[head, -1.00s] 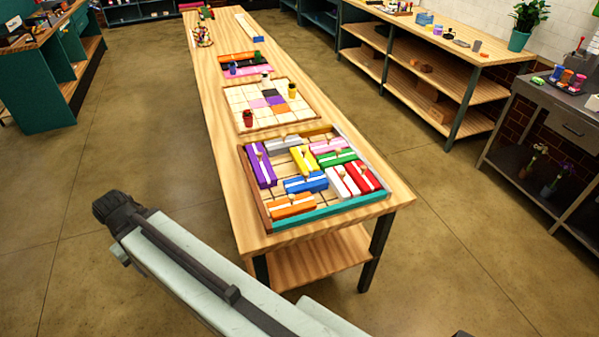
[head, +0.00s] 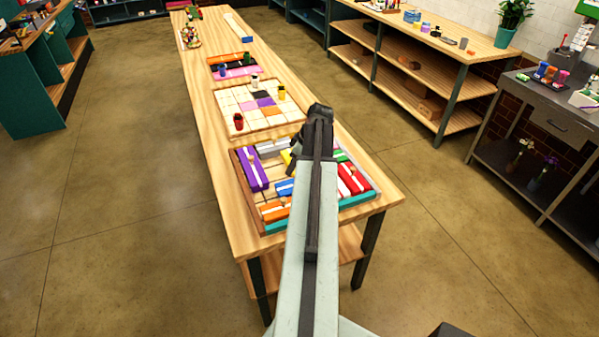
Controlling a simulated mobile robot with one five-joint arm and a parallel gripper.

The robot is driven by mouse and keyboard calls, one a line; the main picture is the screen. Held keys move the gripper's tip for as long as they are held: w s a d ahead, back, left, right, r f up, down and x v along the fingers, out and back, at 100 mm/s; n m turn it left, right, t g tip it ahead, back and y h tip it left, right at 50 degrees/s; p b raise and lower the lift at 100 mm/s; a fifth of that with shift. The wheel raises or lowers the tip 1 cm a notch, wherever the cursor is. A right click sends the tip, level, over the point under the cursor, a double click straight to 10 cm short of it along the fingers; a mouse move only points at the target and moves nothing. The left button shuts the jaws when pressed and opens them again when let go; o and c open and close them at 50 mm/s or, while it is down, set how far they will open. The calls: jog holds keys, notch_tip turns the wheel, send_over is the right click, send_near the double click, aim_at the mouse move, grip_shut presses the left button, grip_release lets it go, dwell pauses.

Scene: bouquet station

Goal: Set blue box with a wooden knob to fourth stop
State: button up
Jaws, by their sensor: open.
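The blue box (head: 284,189) lies in the wooden tray (head: 247,208) at the near end of the long table. Only its left part shows; my arm hides the rest, including its wooden knob. My gripper (head: 294,157) is a small dark shape left of the arm's far end, over the tray's back half, beyond the blue box. It is open, but its fingertips are mostly hidden and I see nothing held in it.
Purple (head: 254,170), orange (head: 275,211) and red (head: 353,180) boxes crowd the blue box in the tray. A tiled board with small coloured pegs (head: 238,121) stands behind. The floor left of the table is clear.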

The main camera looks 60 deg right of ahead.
jog(key=s+d, duration=0.3)
jog(key=b+x, duration=0.7)
jog(key=shift+w+d+f, duration=0.1)
jog(key=shift+w+f, duration=0.05)
jog(key=shift+f, duration=0.1)
jog(key=shift+r, duration=0.15)
grip_shut()
dwell(0.9)
